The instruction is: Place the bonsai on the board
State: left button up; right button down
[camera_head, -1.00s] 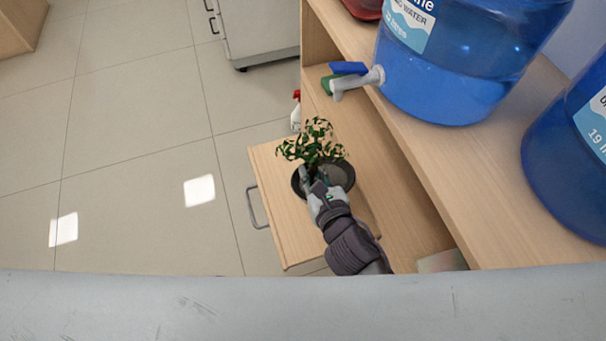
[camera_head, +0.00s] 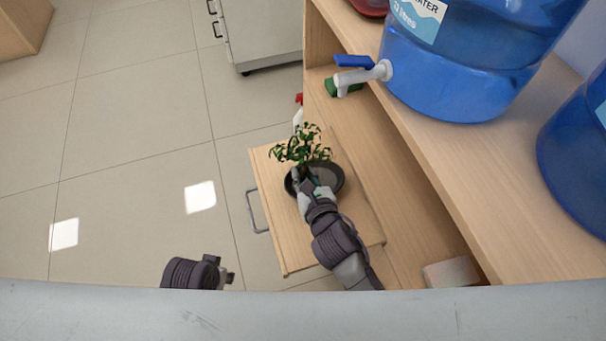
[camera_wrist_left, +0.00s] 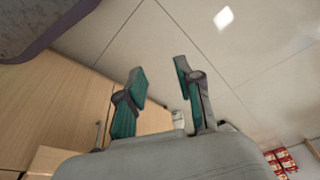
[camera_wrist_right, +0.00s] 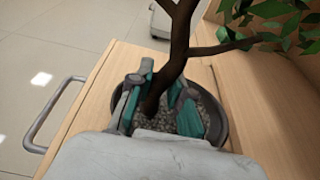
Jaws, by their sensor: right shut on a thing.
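The bonsai (camera_head: 301,150) has green leaves, a brown trunk and a round dark pot filled with gravel. In the head view it is over the light wooden board (camera_head: 275,242), which has a grey handle on its left. Whether the pot touches the board is hard to tell. My right gripper (camera_head: 301,176) is shut on the trunk, just above the gravel. The trunk (camera_wrist_right: 176,60) passes between its teal-padded fingers in the right wrist view. My left gripper (camera_wrist_left: 158,92) is open and empty.
A wooden shelf (camera_head: 435,135) on the right carries large blue water bottles (camera_head: 455,70), one with a tap. A spray bottle (camera_head: 298,115) with a red top stands behind the board. A grey box (camera_head: 451,273) lies on the lower right. The tiled floor (camera_head: 130,170) on the left is clear.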

pick_arm(q)
jog(key=shift+r, duration=0.1)
pick_arm(e)
jog(key=c, duration=1.1)
grip_release()
jog(key=shift+f, duration=0.1)
jog(key=shift+s+d+r, duration=0.1)
jog(key=shift+s+r, duration=0.1)
jog(key=shift+s, duration=0.15)
pick_arm(q)
notch_tip(320, 180, down, 7)
jog(key=s+p, duration=0.1)
jog(key=p, duration=0.1)
jog(key=shift+s+r, duration=0.2)
jog(key=shift+s, duration=0.05)
pick_arm(e)
jog(key=v, duration=1.1)
jog(key=shift+s, duration=0.1)
